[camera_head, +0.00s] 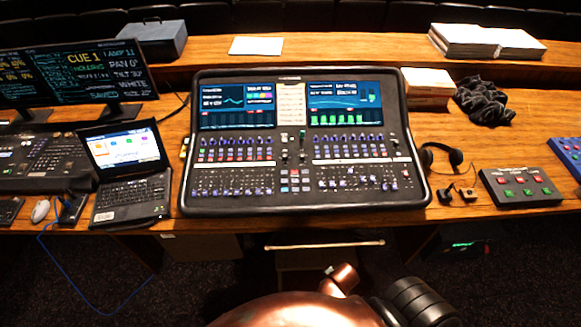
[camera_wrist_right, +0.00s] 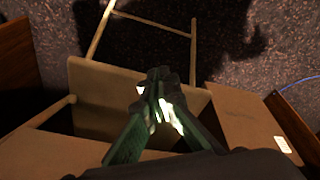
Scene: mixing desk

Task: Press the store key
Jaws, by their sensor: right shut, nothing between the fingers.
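The mixing desk (camera_head: 305,208) sits in the middle of the wooden table in the head view, with two lit screens, rows of knobs and faders. A small block of keys (camera_head: 294,181) lies at its lower centre. The key labels are too small to read, so I cannot tell which one is the store key. My right gripper (camera_wrist_right: 160,78) shows only in the right wrist view, shut and empty, above a wooden chair and dark floor. No desk key shows in that view. My left gripper is in neither view.
A laptop (camera_head: 126,185) stands left of the desk. Headphones (camera_head: 441,158) and a grey button box (camera_head: 520,187) lie to its right. A wooden chair (camera_head: 318,260) stands below the table's front edge; its seat (camera_wrist_right: 95,97) shows in the wrist view.

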